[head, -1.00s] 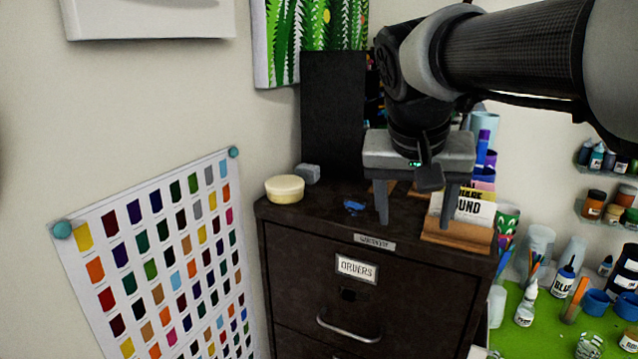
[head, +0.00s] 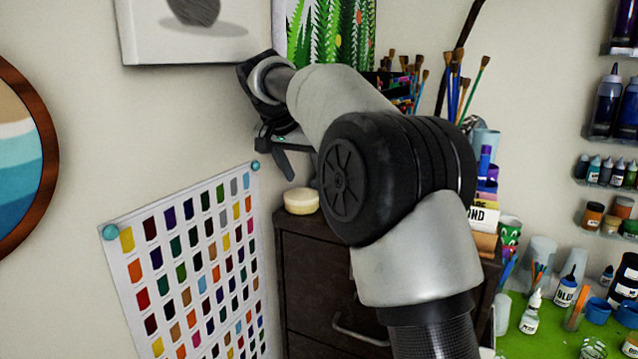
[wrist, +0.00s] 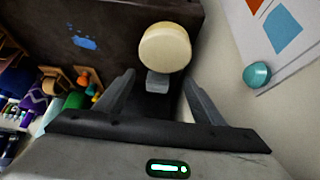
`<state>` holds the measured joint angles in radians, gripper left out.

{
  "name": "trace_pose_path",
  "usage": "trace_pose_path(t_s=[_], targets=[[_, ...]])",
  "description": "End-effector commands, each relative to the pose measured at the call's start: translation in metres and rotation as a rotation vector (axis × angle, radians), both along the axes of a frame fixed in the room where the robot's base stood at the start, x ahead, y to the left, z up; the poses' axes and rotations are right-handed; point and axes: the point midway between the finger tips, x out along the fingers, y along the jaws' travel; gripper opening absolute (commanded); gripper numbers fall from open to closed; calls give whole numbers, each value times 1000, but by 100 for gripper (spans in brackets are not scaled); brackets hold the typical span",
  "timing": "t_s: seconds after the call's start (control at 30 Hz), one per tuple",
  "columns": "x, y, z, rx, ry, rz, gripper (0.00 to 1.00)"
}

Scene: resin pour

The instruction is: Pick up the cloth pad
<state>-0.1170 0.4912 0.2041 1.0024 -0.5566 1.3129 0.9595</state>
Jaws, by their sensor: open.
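A round cream pad-like piece (head: 301,201) lies on the left end of the dark cabinet top; it also shows in the wrist view (wrist: 165,47). A small grey block (wrist: 158,82) sits beside it, and my arm hides it in the head view. I cannot tell for certain which of these is the cloth pad. My gripper (wrist: 158,76) is open and empty, above the cabinet's left end. In the wrist view the grey block appears between its fingertips, with the cream piece just beyond.
The dark cabinet (head: 310,270) stands near the wall with a colour chart (head: 190,265) to its left. A framed picture (head: 190,30) hangs above. Paint tubes and jars (wrist: 50,95) crowd the left of the wrist view. A green work surface (head: 540,335) with bottles lies right.

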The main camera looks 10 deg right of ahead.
Motion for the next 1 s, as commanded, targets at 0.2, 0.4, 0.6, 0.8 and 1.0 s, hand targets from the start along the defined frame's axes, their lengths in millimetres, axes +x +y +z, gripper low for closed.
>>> trace_pose_path(t_s=[0.2,0.4,0.6,0.8,1.0], targets=[[31,-22,2,1,0,-1,62],[38,-29,-1,0,1,1,62],[47,-35,-21,1,3,0,62],[58,-43,-42,0,2,-1,62],[59,-43,-42,1,0,1,62]])
